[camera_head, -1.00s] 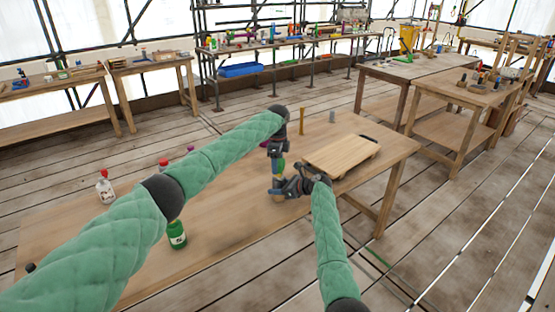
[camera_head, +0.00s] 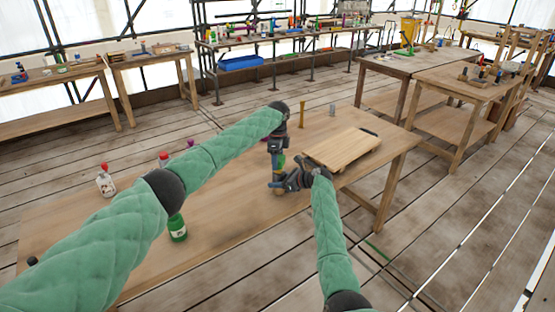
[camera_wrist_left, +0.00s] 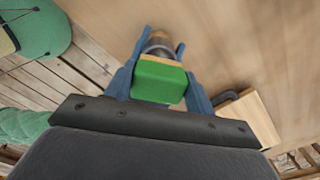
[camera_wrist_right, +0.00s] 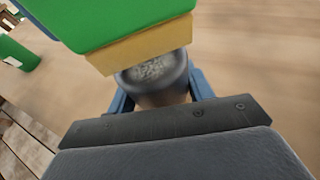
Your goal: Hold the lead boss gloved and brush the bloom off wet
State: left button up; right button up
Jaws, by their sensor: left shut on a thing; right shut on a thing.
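My left gripper (camera_head: 277,147) points down over the workbench and is shut on a brush. The brush has a green block (camera_wrist_left: 158,82) and a tan bristle layer (camera_wrist_right: 140,45). My right gripper (camera_head: 285,182) comes in from the front and is shut on the lead boss, a grey cylinder (camera_wrist_right: 155,75). Its top face is speckled pale grey. The bristle layer lies just above the boss and covers the far part of its top face. I cannot tell whether they touch. In the head view the grippers mostly hide the boss.
A wooden board (camera_head: 342,150) lies right of the grippers, close to the right arm. A tan upright piece (camera_head: 303,116) stands behind. The front middle is clear.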

pick_arm(q)
jog(key=shift+f, duration=0.5)
dwell(0.5)
jog(key=shift+w, duration=0.1)
jog(key=shift+w, duration=0.45)
jog(key=shift+s, duration=1.1)
jog(key=shift+w+f, duration=0.15)
jog(key=shift+w, duration=0.95)
jog(key=shift+s, duration=0.1)
jog(key=shift+s, duration=1.05)
jog(key=shift+w, duration=1.15)
